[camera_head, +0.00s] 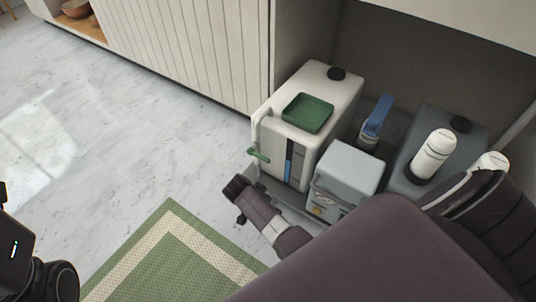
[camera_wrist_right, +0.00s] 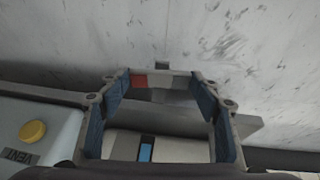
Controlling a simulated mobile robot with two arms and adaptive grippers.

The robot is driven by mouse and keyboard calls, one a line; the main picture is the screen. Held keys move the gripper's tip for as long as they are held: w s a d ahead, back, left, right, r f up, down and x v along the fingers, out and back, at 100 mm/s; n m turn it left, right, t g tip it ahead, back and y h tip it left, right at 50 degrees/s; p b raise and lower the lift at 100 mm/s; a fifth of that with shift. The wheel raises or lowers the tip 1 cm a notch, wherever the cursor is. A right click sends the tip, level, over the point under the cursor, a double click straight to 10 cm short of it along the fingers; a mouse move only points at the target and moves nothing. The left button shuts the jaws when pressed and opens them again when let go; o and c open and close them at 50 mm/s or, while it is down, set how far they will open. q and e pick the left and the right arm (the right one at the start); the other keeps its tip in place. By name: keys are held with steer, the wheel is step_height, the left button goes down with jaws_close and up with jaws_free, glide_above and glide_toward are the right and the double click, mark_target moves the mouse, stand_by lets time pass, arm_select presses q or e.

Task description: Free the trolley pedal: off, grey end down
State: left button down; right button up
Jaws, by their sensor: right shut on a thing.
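The trolley pedal (camera_wrist_right: 158,81) shows in the right wrist view as a short bar with a red end at the left and a grey end at the right. Which end sits lower I cannot tell. In the head view my right gripper (camera_head: 239,196) is low at the front edge of the trolley (camera_head: 290,207), and the pedal is hidden there. My left gripper's fingers are not in view.
A white container (camera_head: 325,95) with a green tray (camera_head: 307,113) stands on the trolley. Beside it are a grey box (camera_head: 350,165) with a yellow button and a dark grey container (camera_head: 408,155). A green mat (camera_head: 150,255) lies on the open floor in front.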

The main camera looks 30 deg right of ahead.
steer(key=shift+w+a+f+g+h+b, duration=0.1)
steer(key=shift+g+h+b, duration=0.2)
steer(key=shift+g+b, duration=0.35)
steer(key=o, duration=1.1)
steer(key=shift+o, duration=0.2)
step_height(320, 180, up, 10)
